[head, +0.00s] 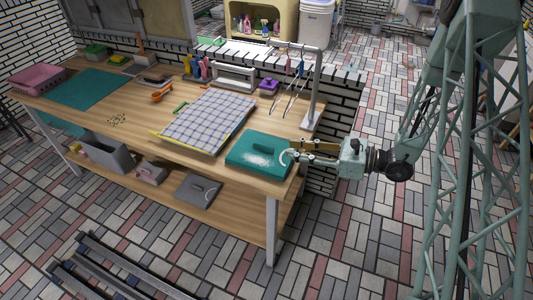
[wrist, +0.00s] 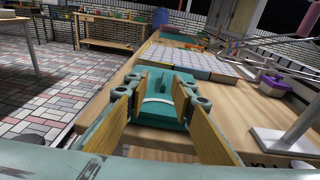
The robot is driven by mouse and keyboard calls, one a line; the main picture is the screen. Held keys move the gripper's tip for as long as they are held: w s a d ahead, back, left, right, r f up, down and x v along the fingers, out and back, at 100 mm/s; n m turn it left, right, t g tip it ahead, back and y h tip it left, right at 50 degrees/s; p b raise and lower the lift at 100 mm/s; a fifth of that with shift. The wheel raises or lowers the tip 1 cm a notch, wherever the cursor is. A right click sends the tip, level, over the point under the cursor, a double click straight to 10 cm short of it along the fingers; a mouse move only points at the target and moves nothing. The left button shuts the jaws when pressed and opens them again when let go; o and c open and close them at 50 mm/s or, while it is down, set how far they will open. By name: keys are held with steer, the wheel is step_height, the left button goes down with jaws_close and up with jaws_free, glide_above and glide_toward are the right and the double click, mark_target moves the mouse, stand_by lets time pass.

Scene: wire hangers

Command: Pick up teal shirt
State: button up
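The teal shirt (head: 250,161) lies folded flat, with a white print on top, at the right front corner of the wooden table. My gripper (head: 295,152) is at the shirt's right side, seemingly low over or beside its edge; I cannot tell if it touches. In the wrist view the teal shirt (wrist: 157,113) shows between and beyond the two wood-coloured fingers. My gripper there (wrist: 159,88) has its fingers apart with a clear gap, and nothing is visibly clamped.
A checked cloth (head: 208,121) lies left of the shirt. A metal stand (head: 312,118) with hangers (head: 290,95) rises behind it, near a purple box (head: 268,86). A pink basket (head: 37,79) and a teal mat (head: 88,89) are at the far left. The table's front edge is close.

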mark_target(266, 146)
steer(key=shift+w+d+f+m+t, duration=0.3)
steer(key=shift+d+f+m+t, duration=0.1)
steer(key=shift+d+f, duration=0.35)
steer(key=shift+a+f, duration=0.15)
steer(key=shift+a, duration=0.05)
steer(key=shift+b+x, duration=0.5)
steer(key=shift+x, duration=3.75)
steer(key=shift+b+x, duration=0.55)
steer(key=shift+x, duration=2)
jaws_close()
